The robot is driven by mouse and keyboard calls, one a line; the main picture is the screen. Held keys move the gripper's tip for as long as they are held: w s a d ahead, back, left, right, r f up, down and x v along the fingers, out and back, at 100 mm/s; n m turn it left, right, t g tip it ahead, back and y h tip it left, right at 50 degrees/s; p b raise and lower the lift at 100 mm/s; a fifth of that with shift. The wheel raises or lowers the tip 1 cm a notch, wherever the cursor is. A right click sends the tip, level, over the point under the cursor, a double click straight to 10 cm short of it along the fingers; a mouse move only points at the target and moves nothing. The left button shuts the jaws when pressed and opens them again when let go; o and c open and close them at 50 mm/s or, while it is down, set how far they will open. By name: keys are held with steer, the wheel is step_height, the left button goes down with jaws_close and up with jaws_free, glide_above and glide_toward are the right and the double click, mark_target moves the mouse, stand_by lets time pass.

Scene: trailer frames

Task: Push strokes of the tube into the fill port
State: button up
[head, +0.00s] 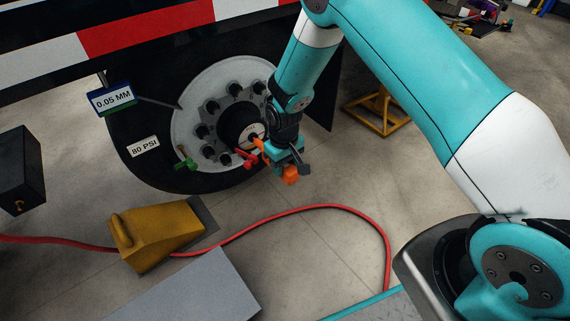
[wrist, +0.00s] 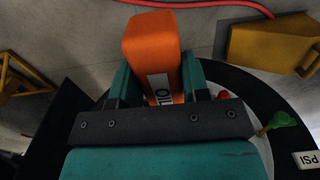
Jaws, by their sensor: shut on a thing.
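My gripper (head: 287,157) is shut on an orange tube (head: 290,175) beside the wheel hub (head: 240,130) in the head view. The wrist view shows the same orange tube (wrist: 152,45), with a white label that seems to read OIL, between the two teal fingers of my gripper (wrist: 155,85). In the head view a small orange part reaches from my gripper toward the hub's round centre face (head: 253,133). I cannot tell whether it touches or enters the fill port. The port itself is hidden or too small to make out.
A red piece (head: 246,158) and a green piece (head: 186,164) sit at the wheel. A 0.05 MM sign (head: 111,98) stands at its left. A yellow chock (head: 160,235) and a red hose (head: 330,207) lie on the floor. A yellow stand (head: 377,112) is behind my arm.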

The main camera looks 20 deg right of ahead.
steer(key=shift+w+a, duration=0.2)
steer(key=shift+w, duration=0.35)
stand_by(0.7)
steer(key=shift+s+d+p, duration=0.2)
steer(key=shift+s+p, duration=0.1)
steer(key=shift+s, duration=0.25)
stand_by(2.3)
steer(key=s+d+p, duration=0.3)
steer(key=s+p, duration=0.1)
steer(key=s, duration=0.5)
steer(key=shift+s, duration=0.25)
stand_by(0.7)
steer(key=shift+d, duration=0.1)
